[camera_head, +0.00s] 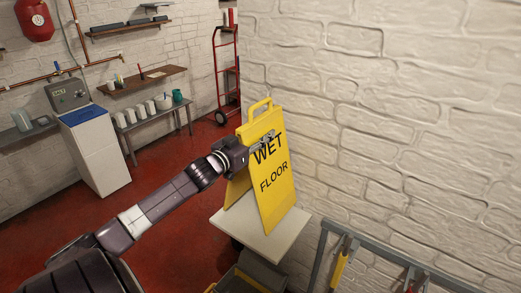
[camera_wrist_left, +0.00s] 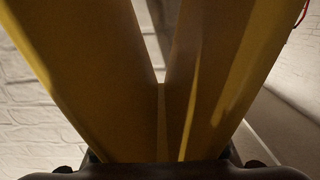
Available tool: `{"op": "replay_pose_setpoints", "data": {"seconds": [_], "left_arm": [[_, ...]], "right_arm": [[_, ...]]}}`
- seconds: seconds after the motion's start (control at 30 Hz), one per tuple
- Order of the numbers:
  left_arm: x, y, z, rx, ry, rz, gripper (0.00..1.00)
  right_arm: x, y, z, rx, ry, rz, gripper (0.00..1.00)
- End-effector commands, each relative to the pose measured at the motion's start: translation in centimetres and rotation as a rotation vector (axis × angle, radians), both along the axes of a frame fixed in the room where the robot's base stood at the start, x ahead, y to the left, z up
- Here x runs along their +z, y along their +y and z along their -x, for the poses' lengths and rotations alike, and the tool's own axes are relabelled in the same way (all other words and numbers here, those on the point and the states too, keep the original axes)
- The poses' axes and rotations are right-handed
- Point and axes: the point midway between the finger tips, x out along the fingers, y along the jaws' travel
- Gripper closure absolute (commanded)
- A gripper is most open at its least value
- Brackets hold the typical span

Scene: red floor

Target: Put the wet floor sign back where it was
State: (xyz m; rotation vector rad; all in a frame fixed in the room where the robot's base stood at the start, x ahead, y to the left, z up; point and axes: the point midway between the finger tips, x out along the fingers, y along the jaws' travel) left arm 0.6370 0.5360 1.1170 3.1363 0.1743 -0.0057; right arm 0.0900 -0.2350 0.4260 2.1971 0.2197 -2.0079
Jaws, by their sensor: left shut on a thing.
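The yellow wet floor sign (camera_head: 275,207) stands upright with its two panels spread, and its black lettering reads "WET FLOOR". Its lower edges are at the top of a small pale table (camera_head: 268,250) beside the brick wall; I cannot tell whether they bear on it. My left gripper (camera_head: 262,143) is shut on the sign at its upper part, reaching in from the left. In the left wrist view the sign's two yellow panels (camera_wrist_left: 110,75) fill the middle and spread apart in a V. The fingertips are partly hidden. My right gripper is not in view.
The white brick wall (camera_head: 400,110) is close on the right. A grey rail with hanging tools (camera_head: 341,268) is at the lower right. A red hand truck (camera_head: 226,85), a shelf table with containers (camera_head: 150,118) and a white cabinet (camera_head: 95,150) stand farther back. Red floor between is clear.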

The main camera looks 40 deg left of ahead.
Motion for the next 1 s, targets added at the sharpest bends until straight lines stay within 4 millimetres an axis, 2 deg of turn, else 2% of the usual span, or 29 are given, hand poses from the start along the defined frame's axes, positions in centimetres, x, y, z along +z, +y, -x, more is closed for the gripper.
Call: {"op": "replay_pose_setpoints", "data": {"seconds": [0.27,0.5,0.8,0.83,1.0], "left_arm": [[-2.3,0.0,-0.1,-0.002,-0.008,0.001,1.0],[-5.6,0.0,-0.1,0.0,-0.006,0.0,1.0],[-6.2,-0.1,0.0,-0.003,-0.007,-0.002,1.0],[-6.5,-0.1,0.0,-0.001,-0.001,0.0,0.6],[-6.5,-0.1,0.0,-0.001,-0.001,0.0,0.44]], "right_arm": [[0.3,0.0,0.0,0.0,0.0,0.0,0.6],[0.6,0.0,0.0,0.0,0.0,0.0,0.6],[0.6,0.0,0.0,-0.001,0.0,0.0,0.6],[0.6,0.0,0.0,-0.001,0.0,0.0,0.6],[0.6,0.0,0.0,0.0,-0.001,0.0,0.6]]}}
